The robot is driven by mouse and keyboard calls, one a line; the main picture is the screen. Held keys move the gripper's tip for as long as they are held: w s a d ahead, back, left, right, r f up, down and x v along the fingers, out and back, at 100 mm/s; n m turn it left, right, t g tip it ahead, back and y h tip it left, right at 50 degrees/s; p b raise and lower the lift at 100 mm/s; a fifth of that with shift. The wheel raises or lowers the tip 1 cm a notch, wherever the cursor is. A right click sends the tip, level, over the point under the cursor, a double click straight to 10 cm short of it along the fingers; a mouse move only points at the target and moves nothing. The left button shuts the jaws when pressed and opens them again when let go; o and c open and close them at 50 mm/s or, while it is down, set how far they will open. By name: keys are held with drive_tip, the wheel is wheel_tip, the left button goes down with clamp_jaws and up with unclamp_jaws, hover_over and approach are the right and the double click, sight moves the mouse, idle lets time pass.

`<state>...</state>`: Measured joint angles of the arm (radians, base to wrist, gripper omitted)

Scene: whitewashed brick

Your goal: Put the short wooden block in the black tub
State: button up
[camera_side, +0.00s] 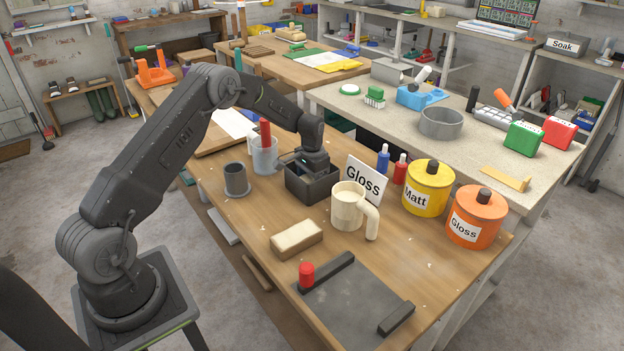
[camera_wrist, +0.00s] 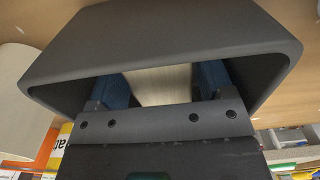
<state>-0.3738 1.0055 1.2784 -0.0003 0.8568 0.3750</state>
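The black tub (camera_side: 306,187) stands on the wooden bench in the side view. Its dark wall and rim (camera_wrist: 165,40) fill the upper part of the wrist view. My gripper (camera_side: 312,168) points down into the tub's opening, and its fingertips are hidden by the tub in the side view. In the wrist view, the two blue fingers of my gripper (camera_wrist: 160,82) are inside the rim. A pale wooden block (camera_wrist: 158,84) fills the space between them, with no clear gap on either side. Its lower end is hidden, so I cannot tell whether it touches the tub floor.
A pale block (camera_side: 297,238) lies on the bench in front of the tub. A cream jug (camera_side: 346,206) and a "Gloss" sign (camera_side: 365,181) stand close right. A grey cup (camera_side: 236,179) and a translucent beaker (camera_side: 264,157) stand left. A grey board (camera_side: 352,300) lies nearer.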

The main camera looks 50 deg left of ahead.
drive_tip(key=shift+o, duration=0.9)
wheel_tip(320, 180, up, 12)
drive_tip(key=s+d+r+t, duration=0.1)
drive_tip(key=s+d+r, duration=0.15)
drive_tip(key=r, duration=0.25)
drive_tip(key=s+d+r, duration=0.2)
drive_tip(key=d+r, duration=0.2)
drive_tip(key=r, duration=0.2)
drive_tip(key=s+d+r+t, duration=0.2)
drive_tip(key=s+d+r, duration=0.45)
drive_tip(key=s, duration=0.25)
drive_tip(key=s+d+t, duration=0.1)
drive_tip(key=s+d, duration=0.2)
drive_tip(key=s, duration=0.6)
drive_tip(key=s+d+f+t, duration=0.1)
drive_tip(key=s+d, duration=0.3)
drive_tip(key=s, duration=0.5)
drive_tip(key=shift+s+d+t, duration=0.15)
drive_tip(key=shift+s+t, duration=0.15)
drive_tip(key=shift+s, duration=0.1)
